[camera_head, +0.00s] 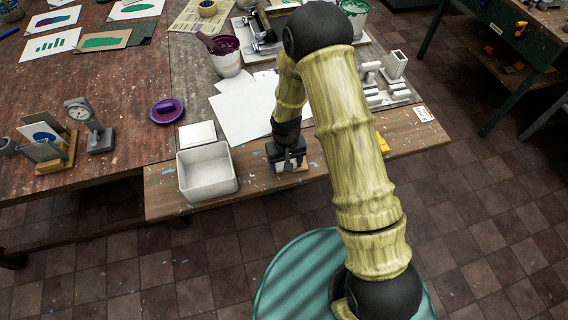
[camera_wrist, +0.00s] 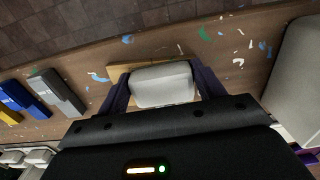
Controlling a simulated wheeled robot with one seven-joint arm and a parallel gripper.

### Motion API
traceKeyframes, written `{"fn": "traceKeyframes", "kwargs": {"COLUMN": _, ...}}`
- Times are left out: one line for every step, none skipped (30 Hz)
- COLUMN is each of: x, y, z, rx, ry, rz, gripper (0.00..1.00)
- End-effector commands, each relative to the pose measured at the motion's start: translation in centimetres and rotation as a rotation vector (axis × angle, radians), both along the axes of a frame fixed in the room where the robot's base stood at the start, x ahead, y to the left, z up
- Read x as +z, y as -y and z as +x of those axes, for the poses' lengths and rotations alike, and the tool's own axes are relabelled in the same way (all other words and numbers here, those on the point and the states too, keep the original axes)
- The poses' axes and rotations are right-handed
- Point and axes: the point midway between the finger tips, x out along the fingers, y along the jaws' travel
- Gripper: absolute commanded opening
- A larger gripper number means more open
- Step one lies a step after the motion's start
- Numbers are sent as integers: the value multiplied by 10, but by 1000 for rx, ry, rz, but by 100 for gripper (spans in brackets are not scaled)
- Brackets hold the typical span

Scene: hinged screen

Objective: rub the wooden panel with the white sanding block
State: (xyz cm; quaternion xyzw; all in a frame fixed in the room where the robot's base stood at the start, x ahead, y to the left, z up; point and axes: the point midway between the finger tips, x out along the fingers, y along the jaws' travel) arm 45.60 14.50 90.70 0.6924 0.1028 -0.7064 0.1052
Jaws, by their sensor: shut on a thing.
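My gripper (camera_head: 287,160) is low over the front plank of the table, to the right of the white bin. In the wrist view my gripper (camera_wrist: 163,88) is shut on the white sanding block (camera_wrist: 163,84), one dark finger on each side of it. The light wooden panel (camera_wrist: 117,73) lies under the block, and only its left and far edges show. In the head view a tan edge of the panel (camera_head: 296,167) shows beneath my gripper, which hides most of it. I cannot tell whether the block touches the panel.
The square white bin (camera_head: 232,186) stands just left of my gripper; its wall shows at the right in the wrist view. Grey, blue and yellow blocks (camera_wrist: 17,96) lie at the left there. White sheets (camera_head: 240,118) lie behind.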

Motion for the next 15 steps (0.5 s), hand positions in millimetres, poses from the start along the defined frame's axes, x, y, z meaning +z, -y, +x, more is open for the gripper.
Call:
{"fn": "traceKeyframes", "kwargs": {"x": 2, "y": 4, "z": 10, "rx": -7, "ry": 25, "rz": 5, "gripper": 31}}
{"fn": "traceKeyframes", "kwargs": {"x": 2, "y": 5, "z": 10, "rx": -7, "ry": 25, "rz": 5, "gripper": 31}}
{"fn": "traceKeyframes", "kwargs": {"x": 2, "y": 7, "z": 11, "rx": -7, "ry": 25, "rz": 5, "gripper": 31}}
{"fn": "traceKeyframes", "kwargs": {"x": 2, "y": 9, "z": 11, "rx": -7, "ry": 25, "rz": 5, "gripper": 31}}
{"fn": "traceKeyframes", "kwargs": {"x": 2, "y": 10, "z": 11, "rx": -6, "ry": 25, "rz": 5, "gripper": 31}}
{"fn": "traceKeyframes", "kwargs": {"x": 2, "y": 12, "z": 12, "rx": -6, "ry": 25, "rz": 5, "gripper": 31}}
{"fn": "traceKeyframes", "kwargs": {"x": 2, "y": 14, "z": 12, "rx": -6, "ry": 25, "rz": 5, "gripper": 31}}
{"fn": "traceKeyframes", "kwargs": {"x": 2, "y": 16, "z": 12, "rx": -5, "ry": 25, "rz": 5, "gripper": 31}}
{"fn": "traceKeyframes", "kwargs": {"x": 2, "y": 18, "z": 13, "rx": -5, "ry": 25, "rz": 5, "gripper": 31}}
{"fn": "traceKeyframes", "kwargs": {"x": 2, "y": 19, "z": 13, "rx": -5, "ry": 25, "rz": 5, "gripper": 31}}
{"fn": "traceKeyframes", "kwargs": {"x": 2, "y": 21, "z": 13, "rx": -5, "ry": 25, "rz": 5, "gripper": 31}}
{"fn": "traceKeyframes", "kwargs": {"x": 2, "y": 23, "z": 14, "rx": -5, "ry": 25, "rz": 5, "gripper": 31}}
{"fn": "traceKeyframes", "kwargs": {"x": 2, "y": 24, "z": 14, "rx": -5, "ry": 25, "rz": 5, "gripper": 31}}
{"fn": "traceKeyframes", "kwargs": {"x": 2, "y": 26, "z": 14, "rx": -5, "ry": 25, "rz": 5, "gripper": 31}}
{"fn": "traceKeyframes", "kwargs": {"x": 2, "y": 27, "z": 15, "rx": -5, "ry": 25, "rz": 5, "gripper": 31}}
